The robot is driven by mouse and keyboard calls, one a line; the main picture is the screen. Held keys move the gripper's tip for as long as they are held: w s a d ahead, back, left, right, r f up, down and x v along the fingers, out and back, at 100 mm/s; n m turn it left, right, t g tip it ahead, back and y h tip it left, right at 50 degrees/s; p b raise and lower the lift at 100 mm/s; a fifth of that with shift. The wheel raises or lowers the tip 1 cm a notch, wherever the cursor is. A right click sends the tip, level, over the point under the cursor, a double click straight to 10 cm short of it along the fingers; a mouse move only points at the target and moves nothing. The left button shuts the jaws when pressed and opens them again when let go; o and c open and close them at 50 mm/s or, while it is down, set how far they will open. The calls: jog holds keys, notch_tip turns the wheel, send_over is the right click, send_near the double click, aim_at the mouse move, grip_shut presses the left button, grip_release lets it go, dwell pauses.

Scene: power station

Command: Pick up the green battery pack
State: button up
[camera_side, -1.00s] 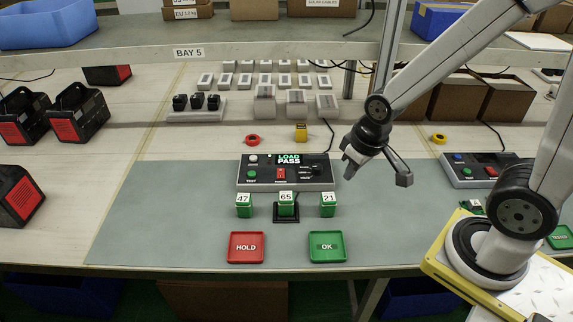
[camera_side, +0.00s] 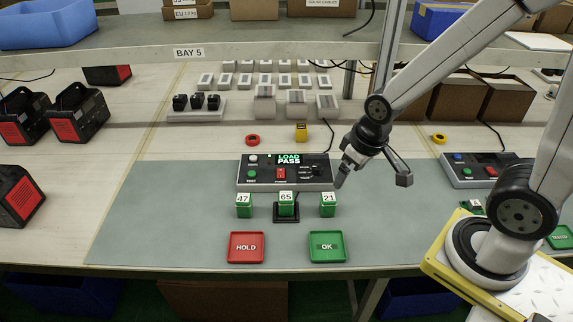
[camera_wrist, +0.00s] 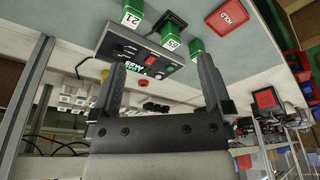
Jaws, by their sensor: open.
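Three green battery packs with white number tags stand in a row on the grey mat. Pack 47 (camera_side: 244,209) is at the left, pack 65 (camera_side: 287,209) sits upright on a black cradle (camera_side: 286,220) in the middle, and pack 21 (camera_side: 328,209) is at the right. My gripper (camera_side: 371,177) is open and empty, above the mat to the right of and behind pack 21. In the wrist view its fingers (camera_wrist: 162,90) are spread apart. Pack 21 (camera_wrist: 132,16) and pack 65 (camera_wrist: 171,45) show beyond them.
The tester box (camera_side: 285,172) with a lit LOAD PASS display stands just behind the packs. A red HOLD tray (camera_side: 247,247) and a green OK tray (camera_side: 328,247) lie in front. Mat on the left is clear.

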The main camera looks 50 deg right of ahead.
jog(key=m+g, duration=0.2)
jog(key=m, duration=0.7)
send_over(286, 195)
jog(key=f, duration=1.4)
jog(key=shift+s+d+f, duration=0.1)
jog(key=shift+s+f, duration=0.1)
jog(key=shift+s, duration=0.1)
jog(key=shift+w+f+g, duration=0.25)
jog(key=shift+f+g, duration=0.05)
jog(key=shift+f, duration=0.25)
jog(key=shift+f, duration=0.1)
jog(key=shift+f, duration=1.15)
jog(key=shift+f, duration=0.15)
jog(key=shift+a+f, duration=0.2)
jog(key=shift+f, duration=2.25)
